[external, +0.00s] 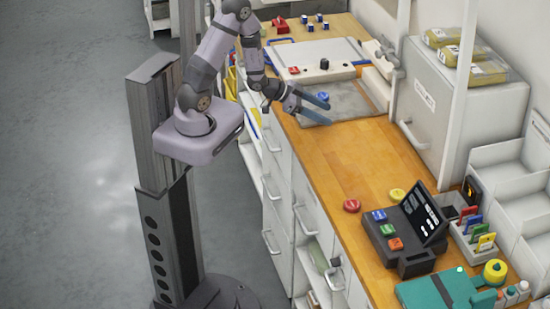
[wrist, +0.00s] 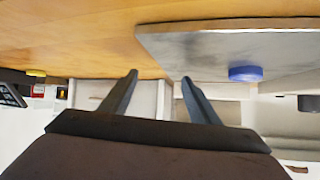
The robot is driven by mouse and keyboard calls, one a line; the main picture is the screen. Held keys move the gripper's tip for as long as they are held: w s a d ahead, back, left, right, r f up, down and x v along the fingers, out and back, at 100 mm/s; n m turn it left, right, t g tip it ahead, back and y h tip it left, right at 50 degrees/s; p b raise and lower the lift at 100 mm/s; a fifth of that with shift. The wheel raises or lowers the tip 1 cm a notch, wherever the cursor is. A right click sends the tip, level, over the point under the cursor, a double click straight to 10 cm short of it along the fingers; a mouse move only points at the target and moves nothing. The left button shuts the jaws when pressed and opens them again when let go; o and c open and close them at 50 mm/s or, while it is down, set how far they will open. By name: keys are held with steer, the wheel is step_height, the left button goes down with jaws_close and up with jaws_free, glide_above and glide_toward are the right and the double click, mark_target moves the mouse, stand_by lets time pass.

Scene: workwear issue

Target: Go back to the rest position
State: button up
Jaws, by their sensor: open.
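My gripper (external: 312,107) is open and empty. In the external view it reaches over the left edge of the wooden counter (external: 335,165), by the grey plate (external: 352,98). In the wrist view my gripper (wrist: 158,88) shows two dark fingers spread apart with nothing between them. A blue disc (external: 322,97) is on the grey plate near the fingertips. The blue disc also shows on the plate in the wrist view (wrist: 245,73), to the right of the fingers and apart from them.
A red disc (external: 352,205) and a yellow disc (external: 397,195) lie on the counter by a dark device with a screen (external: 425,215). A grey cabinet (external: 430,105) stands at the back. The counter's middle is clear. Drawers (external: 277,185) line its left side.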

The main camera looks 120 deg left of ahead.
steer(key=w+d, duration=0.2)
steer(key=w+d+r+m+g+h+p, duration=0.1)
steer(key=d, duration=0.1)
steer(key=w+d+r+g+p, duration=0.1)
steer(key=w+d, duration=0.1)
steer(key=shift+w+d+r+m+h, duration=0.1)
steer(key=shift+w+d+m+h, duration=0.1)
steer(key=shift+w+m+h, duration=0.15)
steer(key=d, duration=0.1)
steer(key=d+g, duration=0.1)
steer(key=d, duration=0.1)
steer(key=d+f+g+h, duration=0.1)
steer(key=d, duration=0.1)
steer(key=shift+s+d+m, duration=0.1)
steer(key=shift+m, duration=0.15)
steer(key=s+d+f+m+g+h+b, duration=0.1)
steer(key=s+d+g+b, duration=0.2)
steer(key=d, duration=0.8)
steer(key=s+d+f+m+g+h+b, duration=0.1)
steer(key=s+d+m+g+h+b, duration=0.1)
steer(key=s+d, duration=0.5)
steer(key=d+g+b, duration=0.1)
steer(key=d, duration=0.4)
steer(key=shift+s+d+f, duration=0.15)
steer(key=shift+s+f, duration=0.1)
steer(key=shift+f, duration=0.05)
